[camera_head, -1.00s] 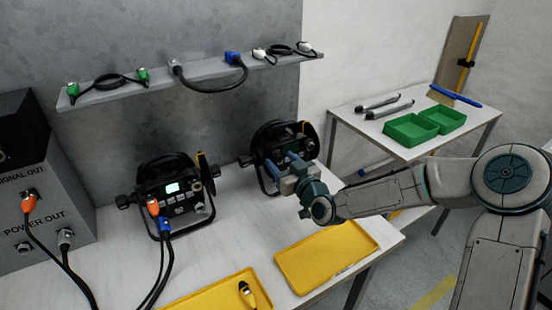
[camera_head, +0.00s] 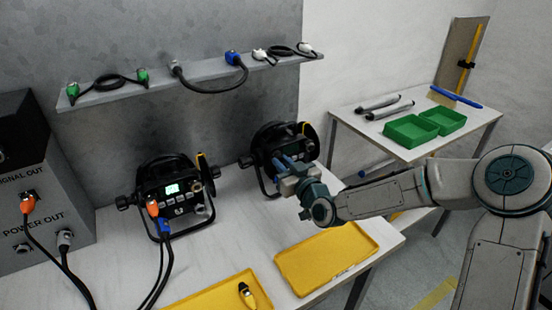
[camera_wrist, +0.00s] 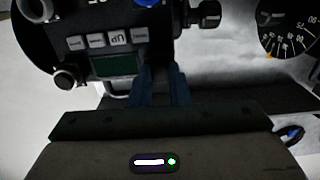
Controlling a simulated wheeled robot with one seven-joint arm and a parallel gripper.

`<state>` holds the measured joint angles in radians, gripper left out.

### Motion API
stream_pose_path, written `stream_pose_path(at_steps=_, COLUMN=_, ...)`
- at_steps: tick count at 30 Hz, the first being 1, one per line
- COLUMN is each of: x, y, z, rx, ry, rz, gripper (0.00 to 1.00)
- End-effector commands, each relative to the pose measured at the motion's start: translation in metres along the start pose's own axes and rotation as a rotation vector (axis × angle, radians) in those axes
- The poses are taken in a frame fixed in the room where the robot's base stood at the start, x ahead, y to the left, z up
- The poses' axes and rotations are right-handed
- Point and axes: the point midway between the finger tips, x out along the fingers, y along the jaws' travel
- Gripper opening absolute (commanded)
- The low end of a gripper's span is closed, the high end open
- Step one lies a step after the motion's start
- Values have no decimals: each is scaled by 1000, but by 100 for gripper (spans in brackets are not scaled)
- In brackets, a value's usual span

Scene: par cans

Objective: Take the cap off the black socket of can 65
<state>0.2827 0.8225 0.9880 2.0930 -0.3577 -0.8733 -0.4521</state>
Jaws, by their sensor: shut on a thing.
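The right-hand can (camera_head: 262,150) is black and stands at the back right of the workbench. It fills the upper left of the wrist view (camera_wrist: 112,22), upside down, with a dark display and a row of grey buttons. My gripper (camera_head: 282,163) is at this can's front. In the wrist view the blue fingers (camera_wrist: 161,82) are close together beside the display. They are shut on what I take to be the cap of the black socket; the fingers hide most of it, and the socket too. The can's number is cut off and not clearly readable.
Another black can (camera_head: 172,190) with orange and blue plugs stands to the left. Yellow trays (camera_head: 325,258) lie at the bench's front, one with a yellow-black connector (camera_head: 247,295). A shelf (camera_head: 200,77) with cables hangs behind. Green bins (camera_head: 410,130) stand on a side table.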

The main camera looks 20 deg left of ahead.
Motion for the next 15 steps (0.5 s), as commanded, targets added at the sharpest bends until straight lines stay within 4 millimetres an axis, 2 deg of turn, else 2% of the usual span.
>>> stream_pose_path(at_steps=15, x=-21, y=0, z=0, rx=-1, ry=-1, rz=0, gripper=0)
